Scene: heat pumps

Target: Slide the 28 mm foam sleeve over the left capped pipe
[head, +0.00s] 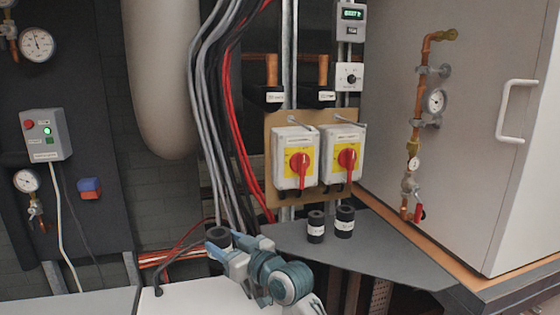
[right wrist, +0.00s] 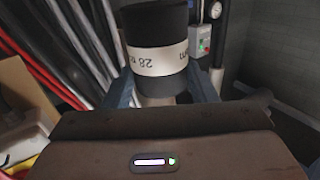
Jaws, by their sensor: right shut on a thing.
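My right gripper (head: 232,246) is shut on a black foam sleeve (head: 218,237) low in the middle of the head view. In the right wrist view the sleeve (right wrist: 155,30) stands between the fingers, with a white band whose upside-down print reads 28 and a partly seen unit. The left copper pipe (head: 271,68) is upright on the back wall, above a black labelled block (head: 264,97). The sleeve is well below it and to its left, apart from it. A similar right copper pipe (head: 323,70) stands beside it. My left gripper is not in view.
Two more black sleeves with white labels, one (head: 315,227) and another (head: 345,221), stand on the grey shelf (head: 385,250). Two isolator switches (head: 298,160) with red handles sit below the pipes. Grey and red cables (head: 232,120) hang left of them.

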